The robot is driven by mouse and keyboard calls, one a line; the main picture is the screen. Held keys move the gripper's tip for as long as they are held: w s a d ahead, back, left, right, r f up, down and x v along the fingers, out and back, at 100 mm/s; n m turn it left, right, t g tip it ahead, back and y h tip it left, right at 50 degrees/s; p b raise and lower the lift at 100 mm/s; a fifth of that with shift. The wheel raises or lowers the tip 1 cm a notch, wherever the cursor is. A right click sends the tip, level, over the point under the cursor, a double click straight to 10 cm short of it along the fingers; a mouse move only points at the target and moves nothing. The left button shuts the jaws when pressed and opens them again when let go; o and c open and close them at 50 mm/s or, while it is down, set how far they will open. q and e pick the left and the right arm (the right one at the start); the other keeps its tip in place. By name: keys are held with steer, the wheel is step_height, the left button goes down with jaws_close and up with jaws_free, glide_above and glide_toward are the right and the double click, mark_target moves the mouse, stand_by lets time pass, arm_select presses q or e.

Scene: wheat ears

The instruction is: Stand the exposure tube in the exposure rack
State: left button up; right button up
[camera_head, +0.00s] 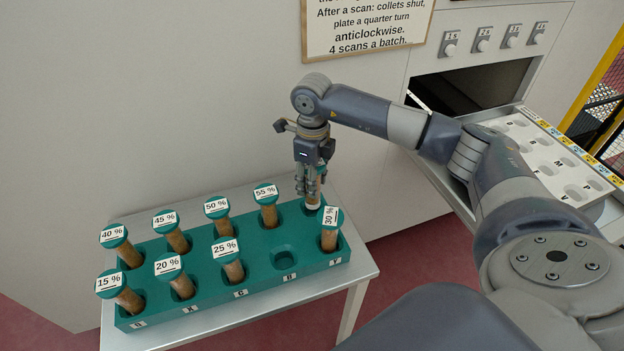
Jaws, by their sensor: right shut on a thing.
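My right gripper (312,180) points down over the back right corner of the teal rack (205,298). One front hole (285,258) is empty. My left gripper is not in view.
Several capped tubes with percent labels stand in the rack, including 55 % (268,207) left of my gripper and 30 % (329,232) in front right. The rack sits on a small metal table (362,264). An open drawer with a white plate (548,158) is at the right.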

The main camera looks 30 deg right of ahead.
steer(key=shift+f, duration=0.15)
steer(key=shift+f+b, duration=2.1)
steer(key=shift+f, duration=0.55)
steer(key=o, duration=1.3)
steer(key=shift+r, duration=0.1)
step_height(320, 180, up, 12)
steer(key=shift+s, duration=0.1)
